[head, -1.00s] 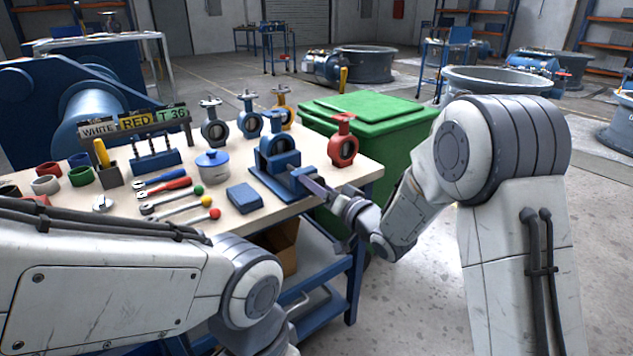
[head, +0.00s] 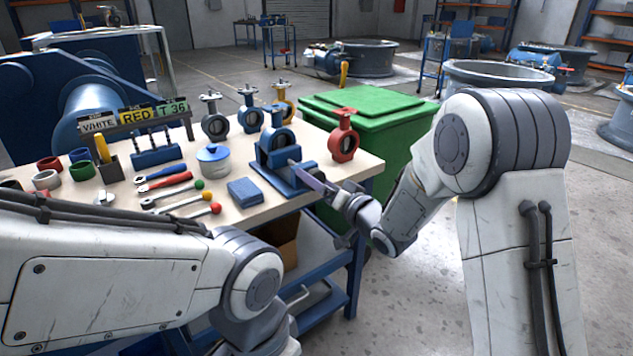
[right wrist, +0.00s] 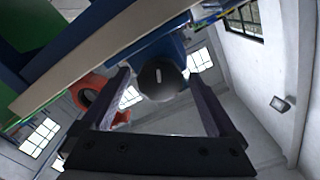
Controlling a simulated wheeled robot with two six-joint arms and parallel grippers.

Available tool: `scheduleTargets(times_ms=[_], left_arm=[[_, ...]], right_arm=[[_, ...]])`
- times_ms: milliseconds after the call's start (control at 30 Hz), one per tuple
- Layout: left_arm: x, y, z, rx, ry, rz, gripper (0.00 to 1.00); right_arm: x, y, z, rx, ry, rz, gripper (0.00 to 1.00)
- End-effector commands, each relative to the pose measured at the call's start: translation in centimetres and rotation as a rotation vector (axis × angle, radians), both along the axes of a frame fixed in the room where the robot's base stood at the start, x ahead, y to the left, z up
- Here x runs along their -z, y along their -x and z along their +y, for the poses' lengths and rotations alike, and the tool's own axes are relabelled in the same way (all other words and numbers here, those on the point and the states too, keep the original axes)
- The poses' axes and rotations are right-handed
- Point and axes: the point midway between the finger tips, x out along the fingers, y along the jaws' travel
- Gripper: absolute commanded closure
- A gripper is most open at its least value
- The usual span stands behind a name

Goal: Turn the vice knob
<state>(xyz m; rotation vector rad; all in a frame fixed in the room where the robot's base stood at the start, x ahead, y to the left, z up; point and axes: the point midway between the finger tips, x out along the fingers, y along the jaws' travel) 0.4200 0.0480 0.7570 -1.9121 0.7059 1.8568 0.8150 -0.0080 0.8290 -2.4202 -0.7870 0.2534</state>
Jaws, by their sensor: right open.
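The blue vice (head: 292,182) stands at the right front of the workbench, with a blue butterfly valve (head: 276,138) upright in it. The vice knob (right wrist: 161,77) shows in the right wrist view as a dark round end with a light slot, in front of the blue vice body. My right gripper (right wrist: 160,78) is open, with one finger on each side of the knob and visible gaps between. In the head view my right gripper (head: 306,175) is at the front of the vice, and its fingers hide the knob there. My left arm shows at lower left, its gripper out of view.
A red valve (head: 343,138) stands at the bench's right edge, with a green bin (head: 375,125) behind. Grey, blue and yellow valves stand at the back. A blue box (head: 245,191), a blue-lidded pot (head: 213,166) and several tools lie left of the vice.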

Motion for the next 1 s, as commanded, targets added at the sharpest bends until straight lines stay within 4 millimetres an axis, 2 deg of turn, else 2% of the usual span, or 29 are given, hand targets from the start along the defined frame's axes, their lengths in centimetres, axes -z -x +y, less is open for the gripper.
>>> scheduleTargets(times_ms=[133,400,600,1000], left_arm=[[-0.2,0.0,0.0,0.0,0.0,0.0,0.5],[-0.6,0.0,0.0,0.0,0.0,0.0,0.5],[-0.8,0.0,0.0,0.0,0.0,0.0,0.5],[-0.8,0.0,0.0,0.0,0.0,0.0,0.5]], right_arm=[[-0.1,1.2,-1.0,0.001,0.0,0.0,0.06],[-0.1,5.6,-4.2,0.003,0.001,0.003,0.06],[0.0,7.8,-5.7,0.0,0.002,0.002,0.06],[0.0,8.5,-6.1,-0.001,0.001,0.001,0.06]])
